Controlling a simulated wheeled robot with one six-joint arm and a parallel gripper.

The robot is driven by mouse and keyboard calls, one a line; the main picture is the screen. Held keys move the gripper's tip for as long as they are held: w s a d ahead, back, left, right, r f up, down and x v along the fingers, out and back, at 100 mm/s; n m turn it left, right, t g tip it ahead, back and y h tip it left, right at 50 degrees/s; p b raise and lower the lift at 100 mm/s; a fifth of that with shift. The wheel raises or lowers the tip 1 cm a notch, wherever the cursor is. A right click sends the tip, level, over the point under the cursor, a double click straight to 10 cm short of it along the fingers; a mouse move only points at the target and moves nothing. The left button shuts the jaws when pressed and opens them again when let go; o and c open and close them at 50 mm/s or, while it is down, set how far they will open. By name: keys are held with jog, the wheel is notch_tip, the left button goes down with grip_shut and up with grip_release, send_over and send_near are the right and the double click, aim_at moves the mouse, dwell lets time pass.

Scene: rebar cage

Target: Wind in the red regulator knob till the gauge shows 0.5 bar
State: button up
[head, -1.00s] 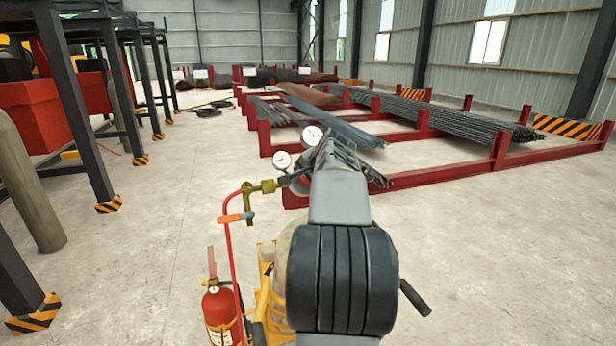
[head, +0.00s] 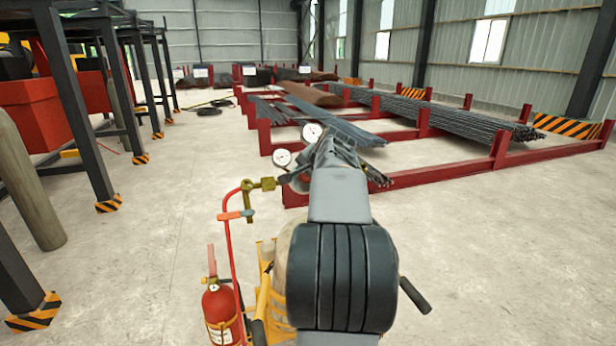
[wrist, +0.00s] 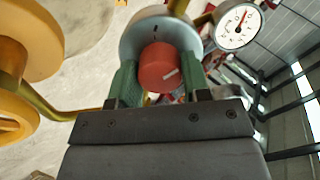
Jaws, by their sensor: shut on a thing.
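The red regulator knob (wrist: 159,67) shows in the wrist view, on a round grey metal regulator body (wrist: 132,42). It has a pale mark on its face. My gripper (wrist: 158,82) has its green-padded fingers on either side of the knob and is shut on it. A white gauge (wrist: 239,26) with a red needle stands right of the knob; its scale is too small to read. In the head view two white gauges, an upper one (head: 312,133) and a lower one (head: 281,158), show beyond my arm. My arm hides the knob there.
A yellow cylinder trolley (head: 265,300) carries a pale cylinder (head: 284,245), a red hose (head: 228,255) with a torch, and a fire extinguisher (head: 221,312). Red racks (head: 440,172) with rebar lie beyond. Open concrete floor is on both sides.

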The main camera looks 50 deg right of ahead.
jog(key=o, duration=0.9)
jog(key=b+v, duration=0.1)
jog(key=v, duration=1.3)
jog(key=shift+b, duration=0.35)
jog(key=shift+w+f, duration=0.1)
jog(key=w+a+f+n+g+y, duration=0.1)
jog(key=w+a+f+n+y, duration=0.1)
jog(key=a+f+n, duration=0.5)
jog(key=w+a+f+n+g+y, duration=0.15)
jog(key=a+f, duration=0.35)
jog(key=a, duration=0.7)
jog(key=s+a+f+n, duration=0.2)
jog(key=a+f+n, duration=0.1)
jog(key=a+f, duration=0.1)
jog(key=s+a+f+n+g, duration=0.1)
jog(key=s+a+f+n, duration=0.1)
jog(key=a+f, duration=0.3)
jog(key=s+a+f+n+g, duration=0.1)
jog(key=s+a+f+n, duration=0.1)
jog(key=a+f+n, duration=0.2)
jog(key=shift+s+a+f, duration=0.15)
jog(key=shift+s+f, duration=0.05)
jog(key=shift+f, duration=0.2)
jog(key=shift+s+a+f, duration=0.2)
jog(key=shift+f, duration=0.25)
